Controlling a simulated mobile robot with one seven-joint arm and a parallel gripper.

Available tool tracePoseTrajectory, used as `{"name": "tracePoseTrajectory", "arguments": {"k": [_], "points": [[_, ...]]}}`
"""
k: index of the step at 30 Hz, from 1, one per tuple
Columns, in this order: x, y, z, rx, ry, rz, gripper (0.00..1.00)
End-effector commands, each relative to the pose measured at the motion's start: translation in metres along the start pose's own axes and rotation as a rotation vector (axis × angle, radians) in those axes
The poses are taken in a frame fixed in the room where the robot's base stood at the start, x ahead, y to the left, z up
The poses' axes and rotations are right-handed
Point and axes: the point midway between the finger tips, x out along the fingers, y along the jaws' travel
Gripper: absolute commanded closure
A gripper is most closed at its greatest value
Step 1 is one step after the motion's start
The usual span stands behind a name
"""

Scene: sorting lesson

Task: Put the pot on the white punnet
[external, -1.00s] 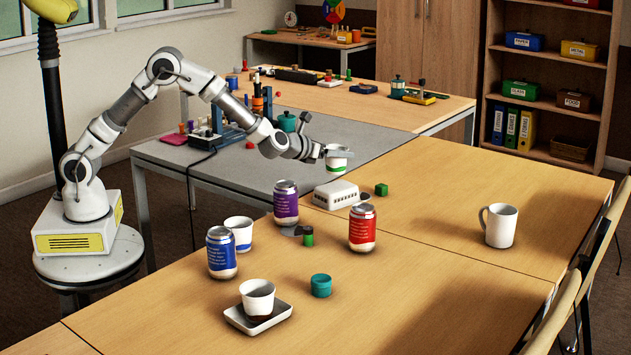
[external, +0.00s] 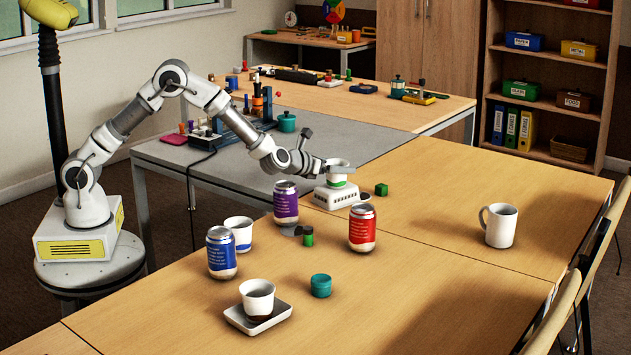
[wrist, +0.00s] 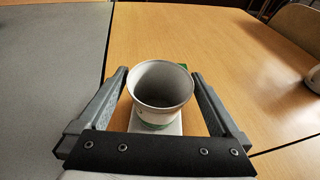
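The pot (external: 337,179) is a white cup with a green band, upright over the top of the white punnet (external: 322,198). The punnet lies upside down on the table, its slotted side showing. The pot's base seems to meet the punnet's top, but I cannot tell whether it bears on it. My gripper (external: 339,164) is around the pot near its rim.
A purple can (external: 286,203), a red can (external: 362,228) and a small green block (external: 381,189) stand near the punnet. A blue can (external: 221,253), a blue-banded cup (external: 240,233) and a cup on a dish (external: 257,299) are nearer. A white mug (external: 498,225) stands right, with clear table around it.

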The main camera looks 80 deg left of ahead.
Motion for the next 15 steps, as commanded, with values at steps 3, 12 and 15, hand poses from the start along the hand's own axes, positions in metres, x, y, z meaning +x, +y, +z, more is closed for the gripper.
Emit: {"name": "tracePoseTrajectory", "arguments": {"k": [3,12,15], "points": [[0.000,0.000,0.000,0.000,0.000,0.000,0.00],[-0.018,-0.001,0.005,0.000,0.000,-0.002,0.00],[-0.037,-0.001,0.005,0.001,0.000,-0.003,0.00]]}}
